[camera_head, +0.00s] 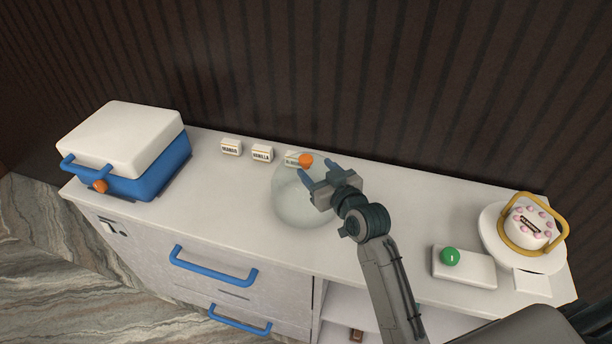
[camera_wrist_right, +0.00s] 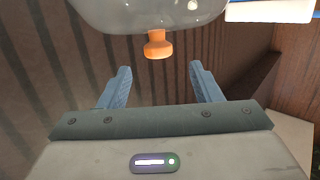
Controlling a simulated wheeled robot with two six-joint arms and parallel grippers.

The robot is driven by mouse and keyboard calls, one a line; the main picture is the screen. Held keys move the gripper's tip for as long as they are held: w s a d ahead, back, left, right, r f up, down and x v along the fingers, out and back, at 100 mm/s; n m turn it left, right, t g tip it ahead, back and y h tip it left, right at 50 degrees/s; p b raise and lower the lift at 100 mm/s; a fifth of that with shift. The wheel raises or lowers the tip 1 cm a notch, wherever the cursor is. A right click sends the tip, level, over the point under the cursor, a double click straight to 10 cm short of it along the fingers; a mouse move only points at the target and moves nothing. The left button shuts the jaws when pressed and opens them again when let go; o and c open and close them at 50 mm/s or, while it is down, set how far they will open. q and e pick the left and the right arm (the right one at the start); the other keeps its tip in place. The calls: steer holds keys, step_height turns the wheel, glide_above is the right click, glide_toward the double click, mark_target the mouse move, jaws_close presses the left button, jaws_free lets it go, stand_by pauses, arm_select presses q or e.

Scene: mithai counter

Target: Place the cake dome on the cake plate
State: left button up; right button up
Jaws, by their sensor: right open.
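The clear cake dome (camera_head: 290,208) stands on the counter near the middle, with its orange knob (camera_head: 306,160) on top. My right gripper (camera_head: 319,174) is open and empty close to the knob. In the right wrist view the knob (camera_wrist_right: 158,45) lies just beyond the open fingertips (camera_wrist_right: 160,75), roughly centred and not between them; the dome (camera_wrist_right: 145,14) shows at the top edge. The white round cake plate (camera_head: 492,228) is at the right end of the counter. A white cake (camera_head: 527,228) with pink dots sits on it, with a yellow handle-like loop around it.
Several small labelled blocks (camera_head: 262,154) stand behind the dome. A blue box with a white lid (camera_head: 128,138) is at the left end. A white block with a green button (camera_head: 450,257) sits left of the plate.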

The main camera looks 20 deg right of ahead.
mark_target(309, 163)
steer(key=shift+x, duration=0.95)
steer(key=p+x, duration=0.2)
steer(key=x, duration=0.2)
steer(key=shift+w+d+f+p, duration=0.1)
steer(key=shift+w+f+p, duration=0.1)
steer(key=shift+p, duration=0.2)
steer(key=shift+w+f, duration=0.2)
steer(key=shift+w, duration=0.15)
steer(key=shift+s, duration=0.1)
steer(key=c, duration=0.4)
jaws_close()
